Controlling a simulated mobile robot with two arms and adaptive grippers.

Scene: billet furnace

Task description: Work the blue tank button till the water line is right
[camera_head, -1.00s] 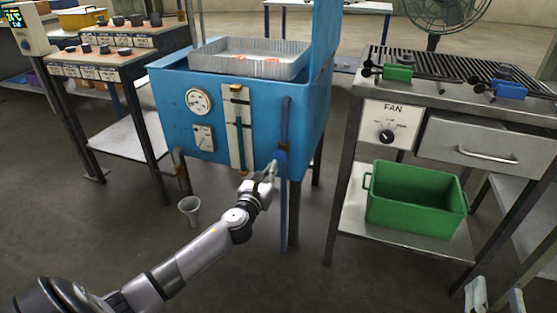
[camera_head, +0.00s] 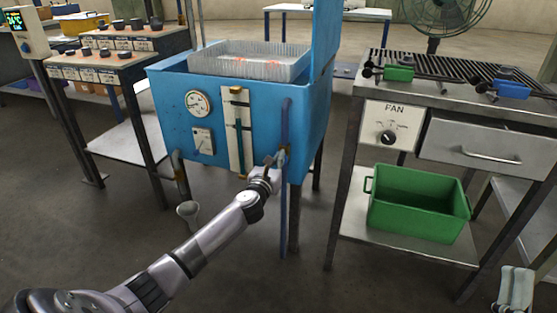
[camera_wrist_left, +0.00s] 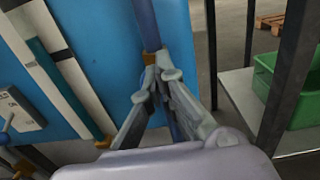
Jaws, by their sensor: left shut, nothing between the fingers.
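The blue tank (camera_head: 222,80) stands in the middle of the head view, with a shallow metal tray (camera_head: 262,48) in its top. A sight tube (camera_head: 239,135) on a pale plate runs down its front; it looks teal over much of its length, and I cannot read the water line. My left gripper (camera_head: 279,158) is shut and empty at the tank's lower right front, by a blue upright pipe (camera_head: 286,115). In the left wrist view its fingertips (camera_wrist_left: 158,72) meet in front of that pipe; contact is unclear. The blue button is not visible. My right gripper (camera_head: 515,285) looks shut.
A bench with a fan knob (camera_head: 388,137) and green bin (camera_head: 418,203) stands right.

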